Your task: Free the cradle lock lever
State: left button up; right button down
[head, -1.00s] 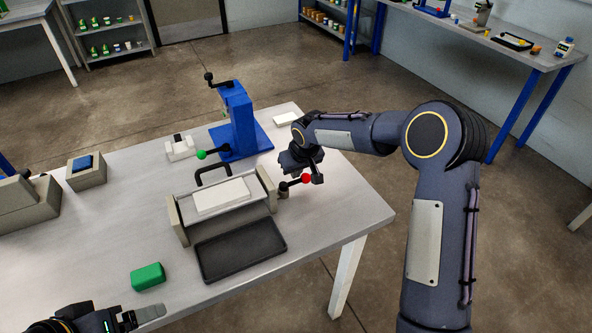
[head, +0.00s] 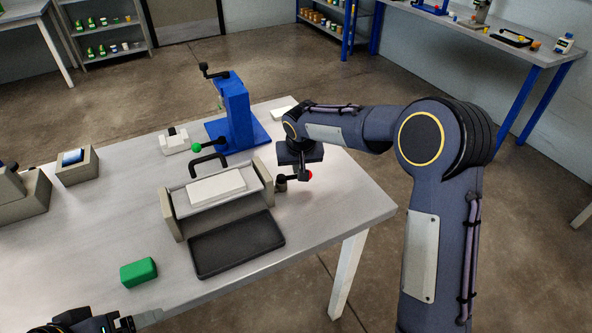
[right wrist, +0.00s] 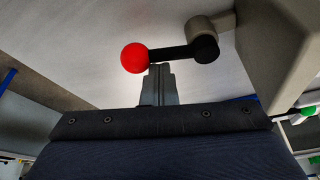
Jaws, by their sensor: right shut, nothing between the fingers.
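The cradle (head: 171,214) is a grey frame holding a white block (head: 215,187). Its lock lever, a dark arm with a red ball knob (head: 310,176), sticks out on the right side. In the right wrist view the red knob (right wrist: 134,57) is at the left end of the arm (right wrist: 172,53), and the pivot is beside the cradle wall (right wrist: 290,50). My right gripper (head: 304,176) points down at the lever and partly hides the knob. Its shut, empty fingers (right wrist: 160,70) are close beside the knob and arm; contact is unclear. My left gripper (head: 145,318) is partly visible at lower left.
A black tray (head: 203,268) lies in front of the cradle. A blue press (head: 236,115) with a green-knobbed lever stands behind it. A green block (head: 138,272) lies at front left. The table's right end (head: 345,205) is clear.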

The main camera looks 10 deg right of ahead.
jog(key=m+b, duration=0.1)
jog(key=s+m+h+b, duration=0.1)
jog(key=shift+s+f+m, duration=0.15)
jog(key=shift+f+m, duration=0.05)
jog(key=shift+m, duration=0.2)
jog(key=m, duration=0.1)
jog(key=s+m+b, duration=0.1)
jog(key=m+h, duration=0.1)
jog(key=shift+s+a+r+m+g+b, duration=0.1)
jog(key=shift+s+a+m+g+b, duration=0.05)
jog(key=shift+s+m+g+b, duration=0.2)
jog(key=m, duration=0.1)
jog(key=m+g, duration=0.1)
jog(key=shift+s+a+m+h, duration=0.3)
jog(key=shift+s+m+h, duration=0.05)
jog(key=shift+s+h, duration=0.05)
jog(key=m, duration=0.2)
jog(key=s+a+m+g, duration=0.1)
jog(key=shift+m+h, duration=0.3)
jog(key=shift+m, duration=0.1)
jog(key=shift+s+a, duration=0.25)
jog(key=shift+a, duration=0.1)
jog(key=shift+r, duration=0.1)
